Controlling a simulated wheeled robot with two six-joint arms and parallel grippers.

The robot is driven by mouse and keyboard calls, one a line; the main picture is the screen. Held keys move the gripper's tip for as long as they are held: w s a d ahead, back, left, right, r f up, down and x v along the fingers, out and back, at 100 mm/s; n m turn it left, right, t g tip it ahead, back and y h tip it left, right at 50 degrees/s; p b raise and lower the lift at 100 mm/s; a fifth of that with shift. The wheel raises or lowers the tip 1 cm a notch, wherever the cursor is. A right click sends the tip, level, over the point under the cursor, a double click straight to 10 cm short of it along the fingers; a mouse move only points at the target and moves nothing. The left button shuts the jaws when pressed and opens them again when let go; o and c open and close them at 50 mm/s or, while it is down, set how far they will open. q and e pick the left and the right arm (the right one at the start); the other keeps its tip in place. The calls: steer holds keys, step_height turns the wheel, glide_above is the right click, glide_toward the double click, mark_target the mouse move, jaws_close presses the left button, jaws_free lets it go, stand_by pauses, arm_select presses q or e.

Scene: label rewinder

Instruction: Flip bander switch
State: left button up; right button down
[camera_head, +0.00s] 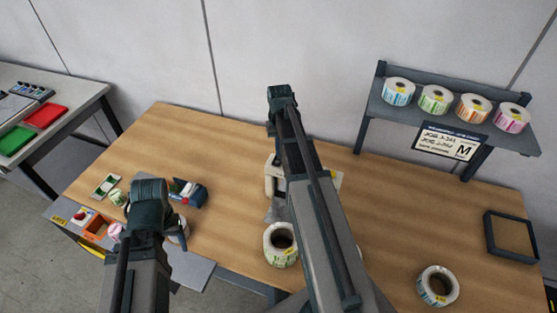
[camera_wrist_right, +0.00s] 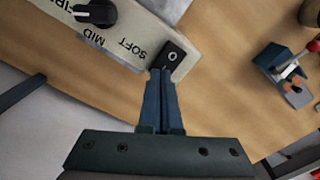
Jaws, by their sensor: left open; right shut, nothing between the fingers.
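The bander (camera_head: 334,180) is a cream machine on the wooden table, mostly hidden behind my right arm in the head view. In the right wrist view its cream panel (camera_wrist_right: 125,30) carries a black knob (camera_wrist_right: 97,14) with the words MID and SOFT. A black rocker switch (camera_wrist_right: 173,56) marked with a ring sits at the panel's end. My right gripper (camera_wrist_right: 161,76) is shut and empty, its tips at the switch's near edge. I cannot tell whether they touch it. My left gripper (camera_head: 148,195) is open above the table's left front, its fingertips mostly hidden.
A label roll (camera_head: 281,245) stands close by my right arm, and another (camera_head: 437,286) lies at the front right. A shelf (camera_head: 450,112) holds several rolls. A black frame (camera_head: 511,236) lies at right. A blue device (camera_head: 188,193) stands near my left gripper.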

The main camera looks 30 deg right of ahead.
steer(key=shift+f, duration=0.15)
step_height(320, 180, up, 7)
steer(key=p, duration=0.7)
stand_by(0.6)
steer(key=shift+a+f, duration=0.1)
steer(key=shift+a, duration=0.1)
steer(key=s+a+f+n+b, duration=0.2)
steer(key=s+a+f+b, duration=0.3)
steer(key=a, duration=0.5)
steer(key=s+a+f+n+b, duration=0.3)
steer(key=s+a+f+b, duration=0.2)
steer(key=a, duration=0.5)
steer(key=s+a+f+n+h+b, duration=0.1)
steer(key=s+a+f+b, duration=0.4)
steer(key=a, duration=0.5)
steer(key=shift+s+f+n+b, duration=0.35)
steer(key=shift+s+n+b, duration=0.25)
steer(key=shift+s+n, duration=0.25)
